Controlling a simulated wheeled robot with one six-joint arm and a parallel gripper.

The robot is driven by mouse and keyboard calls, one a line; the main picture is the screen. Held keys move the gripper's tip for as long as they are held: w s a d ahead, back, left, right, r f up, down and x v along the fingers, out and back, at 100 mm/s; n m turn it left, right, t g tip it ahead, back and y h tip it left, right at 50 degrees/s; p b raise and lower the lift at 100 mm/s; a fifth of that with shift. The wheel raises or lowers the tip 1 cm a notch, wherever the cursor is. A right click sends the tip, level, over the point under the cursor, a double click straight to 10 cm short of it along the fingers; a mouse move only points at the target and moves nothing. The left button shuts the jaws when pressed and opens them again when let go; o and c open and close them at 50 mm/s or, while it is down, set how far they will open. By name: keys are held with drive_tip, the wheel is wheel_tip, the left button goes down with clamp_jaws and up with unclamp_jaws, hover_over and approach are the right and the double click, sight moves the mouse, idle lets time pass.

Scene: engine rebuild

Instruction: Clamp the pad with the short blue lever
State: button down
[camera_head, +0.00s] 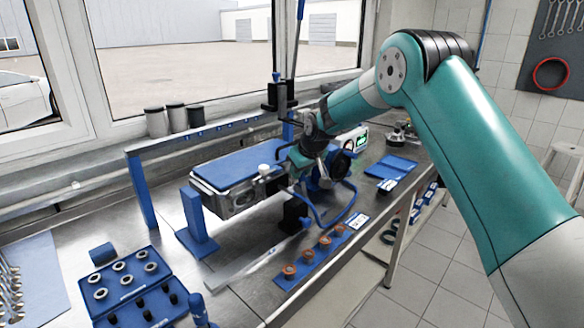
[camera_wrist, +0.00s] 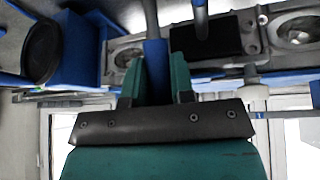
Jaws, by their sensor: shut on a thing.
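My gripper (camera_wrist: 154,82) is shut on the short blue lever (camera_wrist: 153,52), which stands between its two teal fingers in the wrist view. A black pad-like block (camera_wrist: 200,40) with a grey rod above it is just right of the lever, against a metal part with round openings (camera_wrist: 301,32). I cannot tell whether the block presses on the metal. In the head view my gripper (camera_head: 300,158) is at the right end of the blue-topped engine part (camera_head: 238,166); my wrist hides most of the lever and clamp there.
A tall blue lever (camera_head: 299,12) on a black clamp (camera_head: 279,95) rises behind my gripper. A blue tray of rings (camera_head: 150,300) and a blue strip with copper-coloured parts (camera_head: 284,281) lie in front. A blue hose (camera_head: 335,218) hangs near my wrist.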

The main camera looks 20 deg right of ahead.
idle(0.3)
drive_tip(key=c, duration=1)
unclamp_jaws()
drive_tip(key=shift+o, duration=0.2)
drive_tip(key=b+v, duration=0.4)
drive_tip(key=v, duration=1.3)
drive_tip(key=shift+s+r, duration=0.1)
drive_tip(key=shift+s, duration=0.1)
drive_tip(key=s+a+f+n+g+y, duration=0.1)
drive_tip(key=s+a, duration=0.4)
drive_tip(key=s, duration=0.7)
drive_tip(key=s+a+f+n+g+y, duration=0.1)
drive_tip(key=s+a+f+g, duration=0.2)
drive_tip(key=s, duration=1)
drive_tip(key=s+a+f+n+g+y, duration=0.1)
drive_tip(key=s+a+f, duration=0.2)
drive_tip(key=s, duration=1)
drive_tip(key=a, duration=0.3)
drive_tip(key=shift+a+f+n+g, duration=0.3)
drive_tip(key=shift+a+g, duration=0.05)
drive_tip(key=shift+g, duration=0.05)
